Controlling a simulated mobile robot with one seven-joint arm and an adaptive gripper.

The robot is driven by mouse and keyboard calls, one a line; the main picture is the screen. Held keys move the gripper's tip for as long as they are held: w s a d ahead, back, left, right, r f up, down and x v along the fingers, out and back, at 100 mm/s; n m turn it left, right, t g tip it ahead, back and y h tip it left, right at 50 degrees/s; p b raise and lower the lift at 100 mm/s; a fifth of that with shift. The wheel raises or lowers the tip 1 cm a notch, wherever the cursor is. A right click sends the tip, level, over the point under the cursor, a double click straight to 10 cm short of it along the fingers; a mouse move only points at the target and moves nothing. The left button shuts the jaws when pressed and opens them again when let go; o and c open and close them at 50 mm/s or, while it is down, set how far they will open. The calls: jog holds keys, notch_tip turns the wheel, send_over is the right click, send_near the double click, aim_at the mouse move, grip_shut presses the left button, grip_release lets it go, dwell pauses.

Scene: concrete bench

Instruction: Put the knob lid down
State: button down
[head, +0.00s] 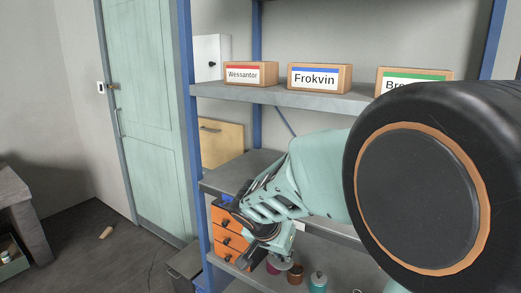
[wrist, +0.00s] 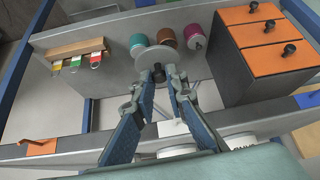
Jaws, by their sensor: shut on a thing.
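The knob lid (wrist: 153,59) is a round grey disc with a dark knob. In the wrist view, my gripper (wrist: 158,74) is shut on the knob, with the disc just beyond the fingertips. The disc appears in front of the gap between a teal canister (wrist: 138,40) and a brown canister (wrist: 166,36); whether it touches either cannot be told. A magenta canister (wrist: 195,37) stands beside the brown one. In the head view, my gripper (head: 262,243) reaches down to the lower shelf, and my arm hides much of that area.
An orange drawer unit (wrist: 258,46) with dark knobs stands beside the canisters. A rack with coloured tags (wrist: 80,50) lies on the other side. Blue shelf posts (head: 188,120) and the shelf above (head: 270,93), with labelled boxes (head: 319,78), bound the space.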

jog(key=d+r+n+y+p, duration=0.15)
jog(key=d+r+p, duration=0.25)
jog(key=d+r, duration=0.4)
notch_tip(320, 180, down, 9)
jog(key=s+n+y, duration=0.1)
jog(key=s+n, duration=0.1)
jog(key=n, duration=0.2)
jog(key=shift+s+t, duration=0.2)
jog(key=shift+t, duration=0.2)
jog(key=shift+r+y, duration=0.1)
jog(key=shift+y, duration=0.15)
jog(key=shift+s+d, duration=0.1)
jog(key=shift+s, duration=0.05)
